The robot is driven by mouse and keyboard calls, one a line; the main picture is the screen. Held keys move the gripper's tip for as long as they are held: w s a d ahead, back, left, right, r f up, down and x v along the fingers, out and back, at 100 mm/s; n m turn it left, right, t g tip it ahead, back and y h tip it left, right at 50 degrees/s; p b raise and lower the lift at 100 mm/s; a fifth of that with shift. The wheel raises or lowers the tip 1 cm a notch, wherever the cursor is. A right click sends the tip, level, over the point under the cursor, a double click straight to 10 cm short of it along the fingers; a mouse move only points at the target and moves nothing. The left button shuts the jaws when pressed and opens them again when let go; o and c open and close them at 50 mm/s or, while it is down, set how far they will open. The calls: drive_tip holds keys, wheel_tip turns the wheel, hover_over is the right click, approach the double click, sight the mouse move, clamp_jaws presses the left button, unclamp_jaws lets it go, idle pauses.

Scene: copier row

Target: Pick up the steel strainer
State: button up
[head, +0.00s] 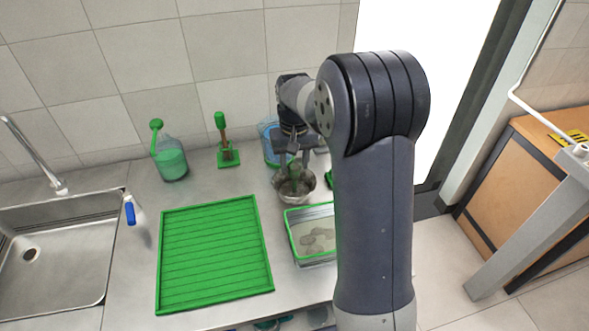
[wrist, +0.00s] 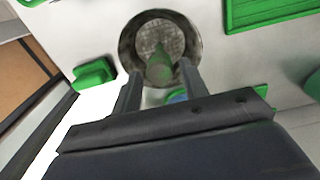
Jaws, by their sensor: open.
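The steel strainer (head: 303,196) is a round grey metal bowl on the counter, left of my arm in the head view. In the wrist view the strainer (wrist: 129,45) is near the top centre, with a mesh-like inside. A green upright piece (wrist: 160,68) rises from its middle; I cannot tell if it is part of the strainer. My gripper (head: 294,166) points down over the strainer. In the wrist view my gripper (wrist: 160,70) is open, with one finger on each side of the green piece. Whether the fingers touch anything is unclear.
A green-rimmed bin (head: 291,238) stands just in front of the strainer, partly behind my arm. A ribbed green mat (head: 215,255) lies to its left. A green bottle (head: 171,163), a green-based brush (head: 228,155) and a blue container (head: 268,140) stand near the wall. A sink (head: 60,250) is far left.

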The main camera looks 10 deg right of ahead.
drive_tip(key=c, duration=0.8)
wheel_tip(320, 180, up, 7)
drive_tip(key=p, duration=0.6)
drive_tip(key=shift+r, duration=0.15)
